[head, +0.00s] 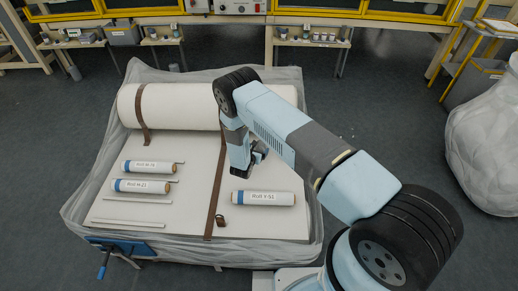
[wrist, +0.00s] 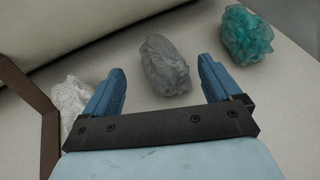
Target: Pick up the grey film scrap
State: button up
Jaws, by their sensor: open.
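The grey film scrap (wrist: 167,64) is a crumpled lump on the pale surface, in the upper middle of the wrist view. My gripper (wrist: 161,70) is open, with one blue finger to the left of the scrap and one to the right. The scrap appears just beyond or level with the fingertips; I see no contact. In the head view my gripper (head: 258,152) is low over the pale bed, in front of the big roll. My arm hides the scrap there.
In the wrist view a white crumpled scrap (wrist: 72,103) lies beside the left finger, near a brown strap (wrist: 38,110). A teal scrap (wrist: 245,34) lies upper right.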

aim_at(259, 148)
jog(key=shift+x, duration=2)
jog(key=shift+s+f, duration=0.1)
jog(key=c, duration=1.2)
